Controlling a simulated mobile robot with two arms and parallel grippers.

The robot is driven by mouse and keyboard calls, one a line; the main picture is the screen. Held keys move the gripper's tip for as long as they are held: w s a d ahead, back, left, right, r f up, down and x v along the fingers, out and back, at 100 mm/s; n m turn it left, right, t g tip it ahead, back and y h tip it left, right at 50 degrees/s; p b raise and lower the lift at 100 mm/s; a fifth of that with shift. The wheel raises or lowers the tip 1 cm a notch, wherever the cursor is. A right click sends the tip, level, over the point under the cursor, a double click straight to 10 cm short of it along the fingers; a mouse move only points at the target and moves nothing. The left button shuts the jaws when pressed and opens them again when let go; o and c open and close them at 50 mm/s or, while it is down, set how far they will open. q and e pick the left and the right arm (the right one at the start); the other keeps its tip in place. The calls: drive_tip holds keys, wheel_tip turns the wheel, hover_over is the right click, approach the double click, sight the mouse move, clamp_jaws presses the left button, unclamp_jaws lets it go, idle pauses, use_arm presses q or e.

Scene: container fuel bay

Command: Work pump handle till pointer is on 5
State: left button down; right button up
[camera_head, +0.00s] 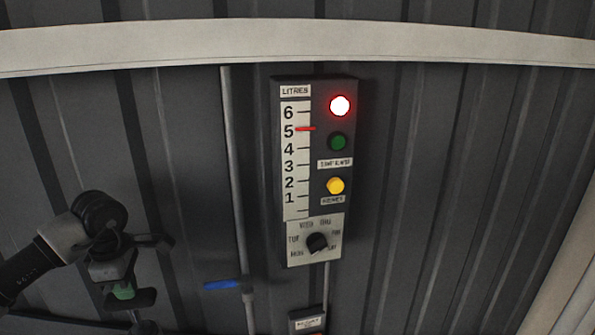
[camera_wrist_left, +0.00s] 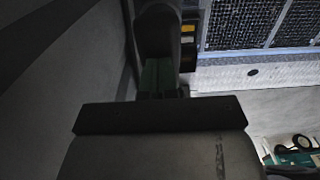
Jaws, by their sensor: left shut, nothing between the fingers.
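The gauge panel (camera_head: 318,170) hangs on the dark ribbed wall, with a white LITRES scale (camera_head: 296,165) numbered 1 to 6. Its red pointer (camera_head: 306,129) lies level with the 5. My left gripper (camera_head: 123,292) is shut and empty at the lower left, well left of the panel; its green fingers also show in the left wrist view (camera_wrist_left: 160,76). I cannot make out a pump handle for certain in either view. My right gripper is not in view.
The panel has a lit red lamp (camera_head: 340,106), a dark green button (camera_head: 338,142), a yellow button (camera_head: 336,186) and a black knob (camera_head: 317,243). A blue lever (camera_head: 221,285) sits on a vertical pipe (camera_head: 233,170) between gripper and panel. A mesh grating (camera_wrist_left: 255,25) shows in the wrist view.

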use_arm(q)
wheel_tip(320, 180, down, 6)
drive_tip(key=b, duration=0.3)
drive_tip(key=shift+r, duration=0.25)
wheel_tip(320, 180, up, 13)
drive_tip(key=p, duration=0.8)
drive_tip(key=shift+r+p, duration=0.2)
drive_tip(key=shift+p, duration=0.15)
wheel_tip(320, 180, up, 5)
drive_tip(key=p, duration=0.3)
hover_over(133, 307)
drive_tip(key=w+a, duration=0.2)
drive_tip(key=shift+s+d, duration=0.1)
drive_tip(key=shift+d, duration=0.1)
drive_tip(key=shift+d, duration=0.1)
